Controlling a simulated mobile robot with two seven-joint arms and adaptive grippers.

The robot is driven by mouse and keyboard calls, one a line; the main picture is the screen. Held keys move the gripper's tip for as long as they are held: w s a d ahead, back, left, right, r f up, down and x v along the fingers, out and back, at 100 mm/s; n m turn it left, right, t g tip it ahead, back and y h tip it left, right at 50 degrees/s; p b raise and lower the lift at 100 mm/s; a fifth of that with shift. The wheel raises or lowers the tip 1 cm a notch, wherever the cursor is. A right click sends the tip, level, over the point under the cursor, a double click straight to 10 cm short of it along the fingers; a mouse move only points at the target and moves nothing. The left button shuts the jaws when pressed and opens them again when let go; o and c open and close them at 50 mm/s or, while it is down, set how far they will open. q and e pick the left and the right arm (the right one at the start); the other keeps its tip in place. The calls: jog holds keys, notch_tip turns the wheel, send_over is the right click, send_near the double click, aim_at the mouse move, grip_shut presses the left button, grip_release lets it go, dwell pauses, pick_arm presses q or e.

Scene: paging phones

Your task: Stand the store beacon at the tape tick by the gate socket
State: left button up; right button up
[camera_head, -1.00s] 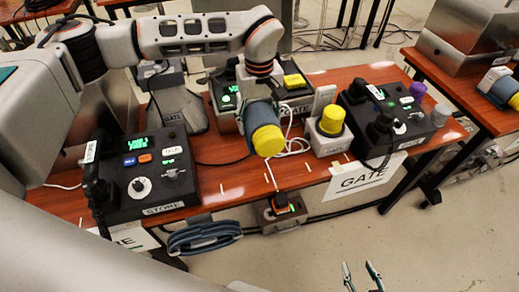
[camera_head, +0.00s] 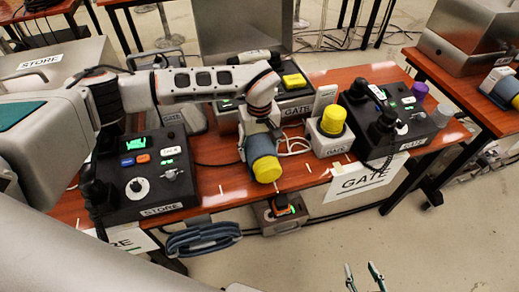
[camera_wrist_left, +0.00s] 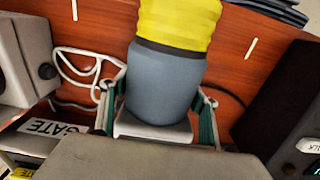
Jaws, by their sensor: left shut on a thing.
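The store beacon (camera_head: 261,157), a blue-grey cylinder with a yellow cap, is held by my left gripper (camera_head: 259,128) over the table near its front edge. Its cap points toward the front edge. In the left wrist view the beacon (camera_wrist_left: 165,85) sits between both fingers, above a pale base. I cannot tell whether it touches the table. Pale tape ticks (camera_head: 308,170) mark the wood near the front edge. My right gripper (camera_head: 364,277) is open and empty, low in front.
The STORE phone console (camera_head: 150,205) stands left and a GATE console (camera_head: 398,112) right. White cord (camera_head: 293,145) lies behind the beacon. A small box with an orange switch (camera_head: 283,212) is below the front edge. Bare wood (camera_head: 230,180) lies left of the beacon.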

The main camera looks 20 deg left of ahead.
pick_arm(q)
jog(key=shift+w+r, duration=0.1)
jog(key=o, duration=2)
notch_tip(320, 180, up, 12)
jog(key=shift+f+p, duration=0.1)
jog(key=shift+p, duration=0.35)
